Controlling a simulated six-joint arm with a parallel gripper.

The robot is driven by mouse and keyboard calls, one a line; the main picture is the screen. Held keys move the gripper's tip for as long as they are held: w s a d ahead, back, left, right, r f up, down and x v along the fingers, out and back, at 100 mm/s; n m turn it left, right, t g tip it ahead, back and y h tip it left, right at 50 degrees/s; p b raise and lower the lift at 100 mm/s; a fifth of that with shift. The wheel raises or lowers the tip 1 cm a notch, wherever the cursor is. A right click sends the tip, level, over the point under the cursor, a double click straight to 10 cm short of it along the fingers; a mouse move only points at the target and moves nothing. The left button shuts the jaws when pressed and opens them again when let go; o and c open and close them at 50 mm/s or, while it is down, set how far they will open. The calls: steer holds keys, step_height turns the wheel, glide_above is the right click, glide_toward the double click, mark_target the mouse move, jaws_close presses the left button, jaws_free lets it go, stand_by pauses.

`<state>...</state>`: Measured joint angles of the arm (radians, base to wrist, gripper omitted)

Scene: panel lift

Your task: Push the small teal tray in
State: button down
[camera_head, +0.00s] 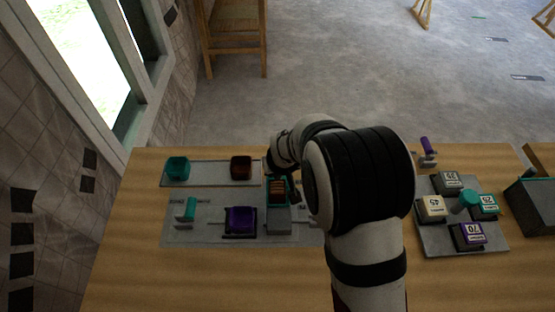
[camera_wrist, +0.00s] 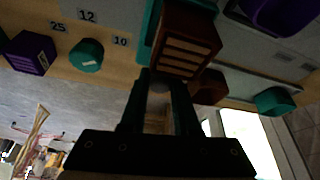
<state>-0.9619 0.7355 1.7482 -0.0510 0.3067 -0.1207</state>
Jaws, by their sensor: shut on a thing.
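The small teal tray (camera_head: 296,190) sticks out of the far side of a grey housing (camera_head: 279,220) on the grey panel. A brown slotted block (camera_head: 278,188) sits in it. In the wrist view, the teal tray (camera_wrist: 149,32) shows as a strip beside the brown block. My gripper (camera_wrist: 158,84) is at the tray's outer end, its fingers shut around a small grey round knob there. The knob's join to the tray is dark and partly hidden. In the head view, my arm hides the fingertips.
A strip behind the panel carries a teal cup (camera_head: 177,168) and a brown cup (camera_head: 241,167). A purple tray (camera_head: 240,220) and a teal lever (camera_head: 189,209) are left of the housing. A second panel (camera_head: 435,239) with numbered blocks stands right of my arm.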

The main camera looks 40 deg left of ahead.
mark_target(279, 191)
steer(key=s+d, duration=0.4)
steer(key=shift+s+d, duration=0.1)
steer(key=c, duration=0.7)
jaws_free()
steer(key=shift+o, duration=0.2)
steer(key=v, duration=1.5)
steer(key=shift+d+r, duration=0.2)
steer(key=shift+r, duration=0.15)
